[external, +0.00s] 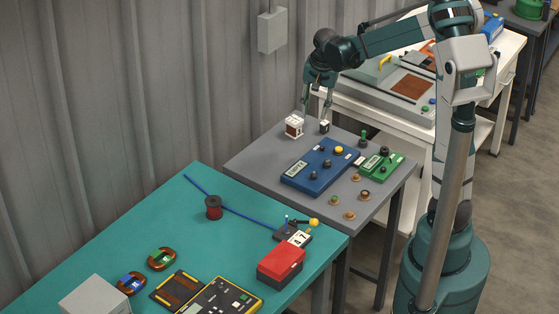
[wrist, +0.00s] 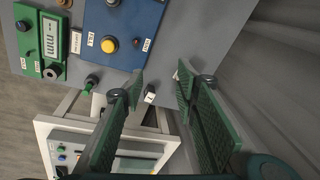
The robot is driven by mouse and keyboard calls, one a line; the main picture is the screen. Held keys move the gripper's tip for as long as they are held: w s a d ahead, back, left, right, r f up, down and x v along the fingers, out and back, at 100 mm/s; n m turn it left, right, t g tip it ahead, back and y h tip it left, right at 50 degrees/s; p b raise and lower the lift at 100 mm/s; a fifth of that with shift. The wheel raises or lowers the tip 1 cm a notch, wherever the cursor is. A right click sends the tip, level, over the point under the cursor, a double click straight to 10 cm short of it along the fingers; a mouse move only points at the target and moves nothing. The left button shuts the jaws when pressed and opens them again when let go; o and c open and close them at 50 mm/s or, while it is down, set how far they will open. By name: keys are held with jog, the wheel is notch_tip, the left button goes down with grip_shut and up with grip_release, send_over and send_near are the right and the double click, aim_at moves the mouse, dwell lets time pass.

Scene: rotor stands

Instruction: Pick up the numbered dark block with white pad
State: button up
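A small dark block with a white top (external: 324,128) stands on the grey table near its far edge; no number is readable on it. In the wrist view the small block (wrist: 150,95) shows between the fingers, closer to the left one. My gripper (external: 315,112) is open and empty, fingers pointing down above the table beside this block; the open fingers (wrist: 160,80) also show in the wrist view. Another dark block with a white pad marked 47 (external: 297,238) is on the teal table, away from my gripper.
A white cube with a brown face (external: 293,127) stands just left of the small block. A blue panel (external: 308,176) and a green panel (external: 384,171) lie in front, with several small round pieces nearby. The teal table holds a red box (external: 281,263) and a spool (external: 213,207).

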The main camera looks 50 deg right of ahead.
aim_at(324, 123)
jog(key=w+d+f+m+p, duration=0.1)
jog(key=d+f, duration=0.1)
jog(key=d, duration=0.1)
jog(key=w+d+f+m+g+p, duration=0.1)
jog(key=d+f+m, duration=0.1)
jog(key=d, duration=0.2)
jog(key=w+d+f+m+p, duration=0.1)
jog(key=d+f+p, duration=0.1)
jog(key=d, duration=0.2)
jog(key=shift+w+f+m+g+y, duration=0.3)
jog(key=shift+w+m, duration=0.05)
jog(key=shift+m, duration=0.05)
jog(key=shift+d+f+m, duration=0.3)
jog(key=shift+d+f, duration=0.25)
jog(key=shift+f, duration=0.15)
jog(key=shift+f, duration=1.15)
jog(key=shift+f, duration=0.1)
jog(key=shift+w+f+b, duration=0.1)
jog(key=shift+f+b, duration=0.25)
jog(key=shift+f, duration=2.15)
